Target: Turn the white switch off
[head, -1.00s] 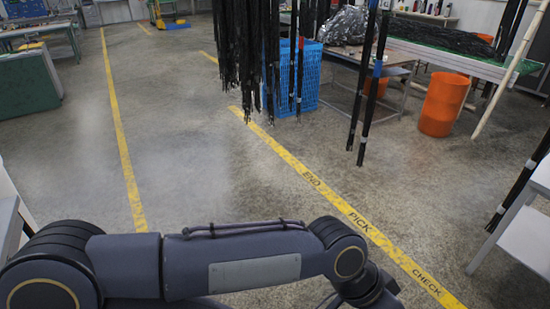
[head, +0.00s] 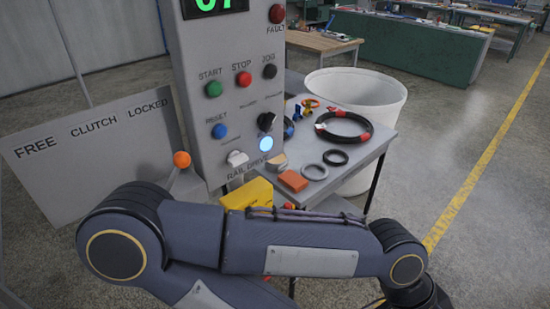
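The white switch (head: 237,158) sits low on the front of a grey control panel (head: 202,105), just above the label "RAIL DRIVE". I cannot tell its on or off position from its shape. A round light (head: 266,143) to its right glows pale blue. My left arm crosses the bottom of the head view below and in front of the panel, apart from the switch. Its wrist runs out of the picture at the lower right, so the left gripper is out of sight. My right gripper is not in view either.
The panel also has a green START button (head: 213,89), red STOP button (head: 243,79), blue button (head: 219,131) and dark rotary knob (head: 266,121). An orange-knobbed lever (head: 181,159) stands at its left. A side table (head: 372,150) with rings and a white bin (head: 385,93) are right.

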